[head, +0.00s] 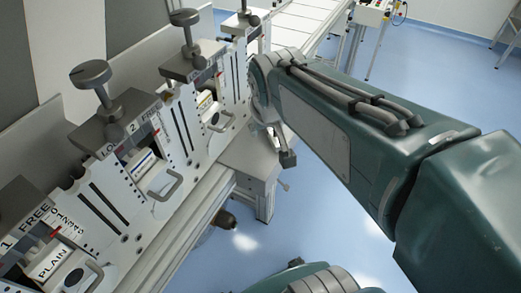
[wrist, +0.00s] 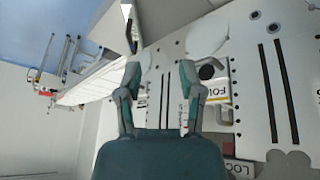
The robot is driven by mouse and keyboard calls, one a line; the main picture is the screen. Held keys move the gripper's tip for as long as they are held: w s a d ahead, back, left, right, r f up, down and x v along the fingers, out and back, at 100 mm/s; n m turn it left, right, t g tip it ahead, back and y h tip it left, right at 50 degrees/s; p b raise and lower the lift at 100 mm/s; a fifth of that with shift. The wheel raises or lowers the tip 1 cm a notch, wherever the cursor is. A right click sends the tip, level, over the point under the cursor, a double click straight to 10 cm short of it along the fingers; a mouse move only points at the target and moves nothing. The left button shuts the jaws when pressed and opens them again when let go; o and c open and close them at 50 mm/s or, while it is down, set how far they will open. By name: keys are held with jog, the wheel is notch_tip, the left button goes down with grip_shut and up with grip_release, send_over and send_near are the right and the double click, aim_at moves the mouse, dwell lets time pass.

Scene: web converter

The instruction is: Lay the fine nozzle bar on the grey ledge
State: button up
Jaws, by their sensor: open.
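I cannot pick out the fine nozzle bar with certainty; no label reading "fine" is legible. My gripper (wrist: 160,78) is open in the wrist view, its two fingers apart with nothing between them. It faces the white slotted machine plate. In the head view my arm hides most of the gripper; a dark finger part (head: 287,157) shows below the wrist, beside the machine. A grey flat surface (head: 250,157) lies just left of it, at the machine's side. It may be the grey ledge, but I cannot be sure.
The machine row at left holds handled units, one marked PLAIN (head: 52,262), another in the middle (head: 152,176). A unit with a yellow label (wrist: 216,92) sits right of my fingers in the wrist view. Grey knobs (head: 90,75) stick up above. Blue floor (head: 330,235) is open at right.

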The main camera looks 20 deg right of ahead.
jog(key=s+a+f+y, duration=0.1)
jog(key=s+a, duration=0.3)
jog(key=s, duration=0.5)
jog(key=shift+s+n+t, duration=0.25)
jog(key=shift+n+t, duration=0.05)
